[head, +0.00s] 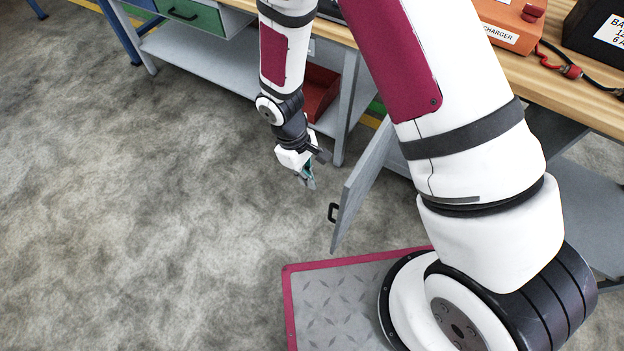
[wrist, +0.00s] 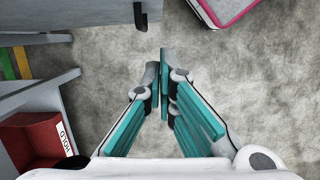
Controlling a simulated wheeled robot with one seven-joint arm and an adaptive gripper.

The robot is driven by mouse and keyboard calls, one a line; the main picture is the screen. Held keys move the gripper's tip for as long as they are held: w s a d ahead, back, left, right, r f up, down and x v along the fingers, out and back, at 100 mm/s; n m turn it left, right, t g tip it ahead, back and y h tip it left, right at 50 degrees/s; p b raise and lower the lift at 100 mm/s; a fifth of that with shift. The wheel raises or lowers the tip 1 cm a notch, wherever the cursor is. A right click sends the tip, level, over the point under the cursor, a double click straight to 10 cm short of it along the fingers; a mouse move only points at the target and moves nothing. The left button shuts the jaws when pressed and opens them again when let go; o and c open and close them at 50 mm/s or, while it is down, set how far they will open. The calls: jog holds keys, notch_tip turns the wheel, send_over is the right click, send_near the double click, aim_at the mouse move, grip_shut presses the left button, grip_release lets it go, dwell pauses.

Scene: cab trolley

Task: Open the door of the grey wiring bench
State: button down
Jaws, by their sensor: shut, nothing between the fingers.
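The grey door (head: 362,186) of the wiring bench stands swung out from the bench, edge toward the open floor. Its black handle (head: 333,212) is on the outer face near the free edge. In the wrist view the door (wrist: 80,12) lies along the top left, with the handle (wrist: 141,13) at the top. My gripper (head: 311,182) is shut and empty, beside the door on its left, apart from the handle. Its teal-padded fingers (wrist: 164,75) also show in the wrist view. My arm hides part of the bench and the door's hinge side.
The bench has a wooden top (head: 570,95) and grey legs. A red bin (head: 318,92) sits on its lower shelf and also shows in the wrist view (wrist: 35,140). A charger (head: 508,22) and a black battery (head: 598,28) stand on top. The floor to the left is clear.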

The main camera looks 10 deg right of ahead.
jog(key=v, duration=1)
jog(key=shift+r, duration=0.1)
jog(key=s+d+r+m+t, duration=0.1)
jog(key=d+r+m, duration=0.15)
jog(key=r, duration=0.45)
jog(key=s+d+r+m+t+y+p, duration=0.1)
jog(key=d+r, duration=0.3)
jog(key=r, duration=0.3)
jog(key=s+d+r+m+t, duration=0.1)
jog(key=d+r, duration=0.3)
jog(key=r, duration=0.3)
jog(key=s+d+r+m+t, duration=0.1)
jog(key=s+d+r+m, duration=0.1)
jog(key=s+r, duration=0.3)
jog(key=s+d+r+m+t+y+p, duration=0.1)
jog(key=s+d+r+m+t, duration=0.1)
jog(key=s, duration=0.7)
notch_tip(320, 180, up, 4)
jog(key=d+m, duration=0.1)
jog(key=d, duration=0.1)
jog(key=shift+d+f, duration=0.2)
jog(key=shift+d, duration=0.15)
